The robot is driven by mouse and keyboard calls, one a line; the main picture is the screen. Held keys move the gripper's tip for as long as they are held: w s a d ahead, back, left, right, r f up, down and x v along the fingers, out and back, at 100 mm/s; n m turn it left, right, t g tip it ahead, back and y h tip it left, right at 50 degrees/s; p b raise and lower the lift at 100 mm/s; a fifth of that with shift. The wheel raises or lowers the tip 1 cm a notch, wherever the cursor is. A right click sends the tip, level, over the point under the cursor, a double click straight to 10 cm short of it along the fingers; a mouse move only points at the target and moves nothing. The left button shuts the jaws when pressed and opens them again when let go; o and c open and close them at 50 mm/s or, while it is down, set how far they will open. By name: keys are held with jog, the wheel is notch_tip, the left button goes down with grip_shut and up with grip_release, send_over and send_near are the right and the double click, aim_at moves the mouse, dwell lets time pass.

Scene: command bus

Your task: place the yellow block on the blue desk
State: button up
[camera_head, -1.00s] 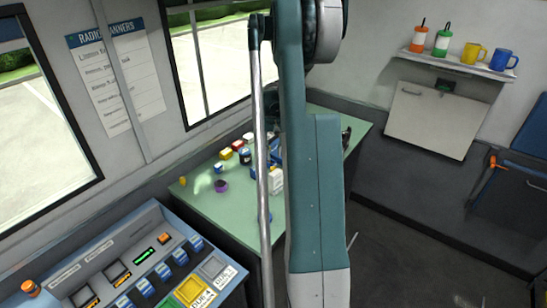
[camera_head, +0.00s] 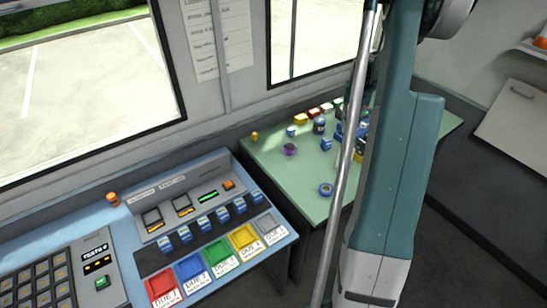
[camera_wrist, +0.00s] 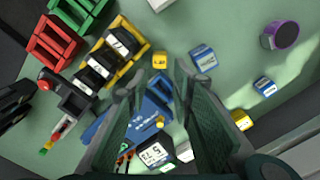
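In the wrist view, one small yellow block (camera_wrist: 159,60) with a dark marking lies on the green table just beyond my fingertips. Another yellow block (camera_wrist: 240,119) lies right of my right finger. My gripper (camera_wrist: 155,84) is open, its dark fingers apart, over the cluttered table; nothing appears held. In the head view, a yellow block (camera_head: 300,119) lies near the table's back edge and a small yellow piece (camera_head: 254,135) near its left corner. I cannot tell which matches which. The blue desk (camera_head: 75,224) stands left of the table. My arm hides my gripper there.
The desk carries coloured trays (camera_head: 220,258), switches and a keypad (camera_head: 40,282).

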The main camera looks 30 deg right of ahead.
jog(key=w+a+r+n+t, duration=0.1)
jog(key=a+r, duration=0.6)
jog(key=a, duration=0.5)
jog(key=a+r+n+t+h, duration=0.1)
jog(key=a+r+n, duration=0.1)
jog(key=a+r, duration=0.7)
jog(key=w+a+r+n+t, duration=0.1)
jog(key=a+r, duration=0.3)
jog(key=a, duration=1)
jog(key=s+a+n+t, duration=0.1)
jog(key=s+a, duration=0.5)
jog(key=a, duration=0.3)
jog(key=s+a+n+t, duration=0.1)
jog(key=s+a+n, duration=0.1)
jog(key=s+a, duration=0.4)
jog(key=s+a+r+n+t+y, duration=0.1)
jog(key=s+a, duration=0.6)
jog(key=a, duration=0.7)
jog(key=shift+n+t, duration=0.5)
jog(key=shift+t, duration=0.1)
jog(key=shift+o, duration=0.4)
jog(key=shift+d+r, duration=0.1)
jog(key=shift+r, duration=0.05)
